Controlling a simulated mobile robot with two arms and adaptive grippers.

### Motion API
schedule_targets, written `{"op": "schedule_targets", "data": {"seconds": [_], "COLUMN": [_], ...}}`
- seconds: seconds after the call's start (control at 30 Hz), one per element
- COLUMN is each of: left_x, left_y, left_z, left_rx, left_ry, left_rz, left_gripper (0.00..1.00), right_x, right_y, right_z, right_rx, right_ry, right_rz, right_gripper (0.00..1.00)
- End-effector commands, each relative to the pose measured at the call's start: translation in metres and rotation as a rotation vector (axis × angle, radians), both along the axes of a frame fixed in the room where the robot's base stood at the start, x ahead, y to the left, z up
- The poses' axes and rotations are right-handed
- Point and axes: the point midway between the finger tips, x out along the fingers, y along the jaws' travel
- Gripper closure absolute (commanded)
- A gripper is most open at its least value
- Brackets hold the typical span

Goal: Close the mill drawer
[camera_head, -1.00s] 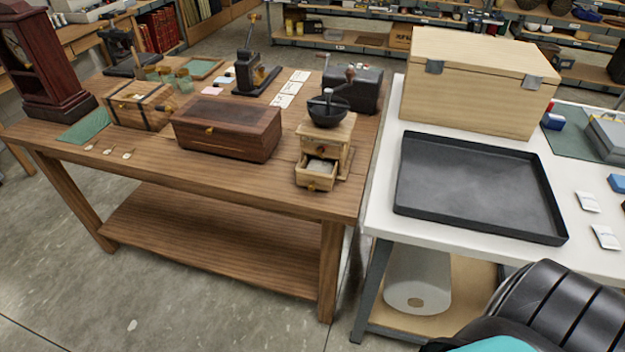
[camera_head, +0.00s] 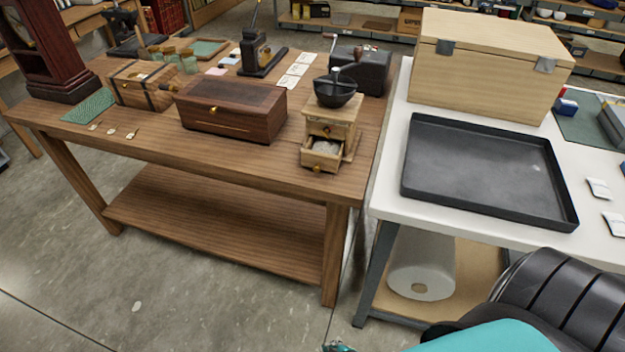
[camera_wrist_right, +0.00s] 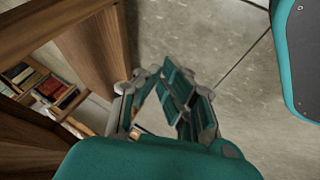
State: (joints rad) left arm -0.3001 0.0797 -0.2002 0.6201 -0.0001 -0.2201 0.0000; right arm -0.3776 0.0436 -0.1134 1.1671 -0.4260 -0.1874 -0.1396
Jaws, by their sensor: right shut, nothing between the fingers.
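The wooden mill (camera_head: 347,112) stands at the right front of the brown table, with a dark bowl-shaped hopper and a crank on top. Its small drawer (camera_head: 321,155) is pulled out towards the front, with a round knob and pale grey contents showing. My right gripper shows in the right wrist view (camera_wrist_right: 162,88); it is shut and empty, over the floor beside brown woodwork. My left gripper is not in view.
A dark wooden box (camera_head: 232,110) stands left of the mill, and a dark block-shaped device (camera_head: 360,70) behind it. A white table with a black tray (camera_head: 485,170) and a pale chest (camera_head: 490,65) is at the right. The tabletop before the drawer is clear.

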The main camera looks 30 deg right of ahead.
Motion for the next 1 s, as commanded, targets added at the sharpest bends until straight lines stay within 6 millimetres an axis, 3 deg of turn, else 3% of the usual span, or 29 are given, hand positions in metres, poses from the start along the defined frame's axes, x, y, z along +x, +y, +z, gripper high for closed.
{"op": "schedule_targets", "data": {"seconds": [0.03, 0.1, 0.17, 0.2, 0.3, 0.4, 0.5, 0.6, 0.77, 1.0], "left_x": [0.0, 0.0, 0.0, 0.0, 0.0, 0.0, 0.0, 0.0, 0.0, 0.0], "left_y": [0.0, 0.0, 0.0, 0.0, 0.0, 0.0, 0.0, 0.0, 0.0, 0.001], "left_z": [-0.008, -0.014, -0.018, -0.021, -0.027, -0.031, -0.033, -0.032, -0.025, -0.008], "left_rx": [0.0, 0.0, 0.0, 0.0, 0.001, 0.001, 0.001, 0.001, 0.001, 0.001], "left_ry": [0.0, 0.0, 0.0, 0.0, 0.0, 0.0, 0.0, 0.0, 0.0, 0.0], "left_rz": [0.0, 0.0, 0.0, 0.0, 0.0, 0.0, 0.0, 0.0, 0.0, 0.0], "left_gripper": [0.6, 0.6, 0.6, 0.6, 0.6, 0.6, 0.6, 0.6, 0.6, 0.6], "right_x": [0.036, 0.078, 0.108, 0.122, 0.144, 0.151, 0.15, 0.15, 0.163, 0.212], "right_y": [-0.002, -0.009, -0.016, -0.022, -0.037, -0.047, -0.054, -0.057, -0.059, -0.067], "right_z": [0.031, 0.086, 0.138, 0.174, 0.257, 0.324, 0.367, 0.388, 0.395, 0.396], "right_rx": [-0.062, -0.177, -0.292, -0.373, -0.574, -0.743, -0.857, -0.911, -0.924, -0.922], "right_ry": [-0.114, -0.266, -0.389, -0.463, -0.619, -0.722, -0.779, -0.803, -0.811, -0.811], "right_rz": [0.057, 0.136, 0.189, 0.216, 0.264, 0.284, 0.29, 0.292, 0.294, 0.292], "right_gripper": [1.0, 1.0, 1.0, 1.0, 1.0, 1.0, 1.0, 1.0, 1.0, 1.0]}}
